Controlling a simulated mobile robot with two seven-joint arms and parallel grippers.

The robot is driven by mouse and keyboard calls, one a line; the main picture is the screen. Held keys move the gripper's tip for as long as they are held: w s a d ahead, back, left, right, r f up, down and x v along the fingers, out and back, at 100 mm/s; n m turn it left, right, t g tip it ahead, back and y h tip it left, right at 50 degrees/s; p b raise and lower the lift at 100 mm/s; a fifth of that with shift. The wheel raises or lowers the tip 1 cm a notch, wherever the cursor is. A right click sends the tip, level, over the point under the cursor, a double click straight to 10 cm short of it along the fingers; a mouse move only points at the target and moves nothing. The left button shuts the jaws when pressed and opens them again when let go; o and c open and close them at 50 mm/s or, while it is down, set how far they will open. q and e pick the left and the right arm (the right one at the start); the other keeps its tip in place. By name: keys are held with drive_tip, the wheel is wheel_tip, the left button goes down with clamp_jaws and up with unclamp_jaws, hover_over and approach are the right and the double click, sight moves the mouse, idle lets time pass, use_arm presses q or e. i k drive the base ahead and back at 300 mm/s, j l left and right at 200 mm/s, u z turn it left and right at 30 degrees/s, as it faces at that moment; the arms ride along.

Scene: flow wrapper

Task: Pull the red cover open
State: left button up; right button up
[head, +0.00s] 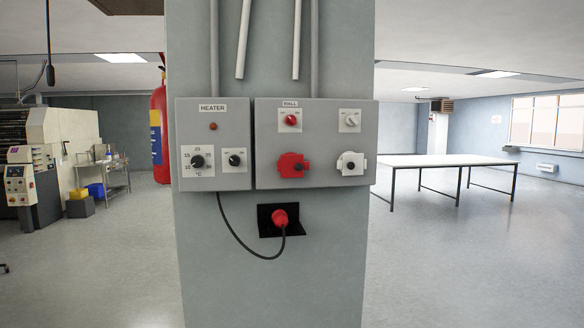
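Above the red cover is a red rotary switch (291,120) on a white plate. Neither of my grippers shows in the head view, so both are away from the cover.
The boxes hang on a grey column. A grey HEATER box (187,176) adjoins on the left. Below, a red plug (280,217) with a looping black cable (238,240) sticks out. A fire extinguisher (159,135) hangs at the left. Open floor lies either side; a white table (450,161) stands right.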

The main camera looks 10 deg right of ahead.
sight(290, 166)
drive_tip(key=i+l+z, duration=0.55)
drive_tip(key=i, duration=0.3)
